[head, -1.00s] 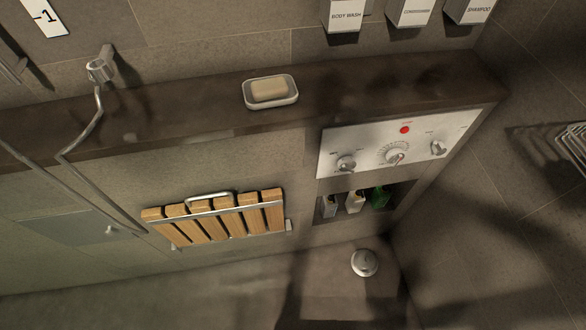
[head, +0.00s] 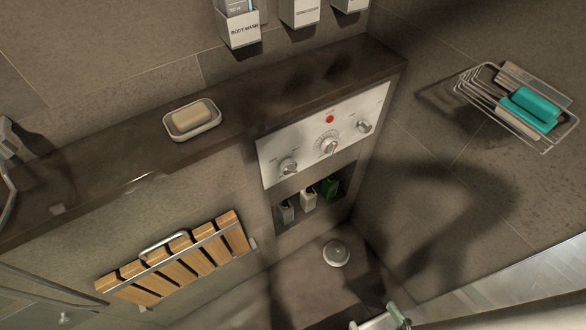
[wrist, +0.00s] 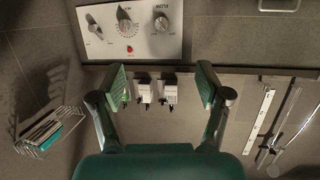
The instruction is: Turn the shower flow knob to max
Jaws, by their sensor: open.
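The silver shower panel (head: 268,150) is on the wall below a dark ledge and carries two knobs, a central dial (head: 329,145) and a red button (head: 330,119). The knob at the panel's left end (head: 289,167) appears to be the flow knob; in the wrist view, which is upside down, it is the right knob (wrist: 162,23).
A soap dish (head: 214,123) sits on the ledge. Wall dispensers (head: 240,30) hang above. A niche with bottles (head: 308,198) lies below the panel. A wooden folding seat (head: 205,262) is at left, and a wire rack (head: 462,88) projects from the right wall.

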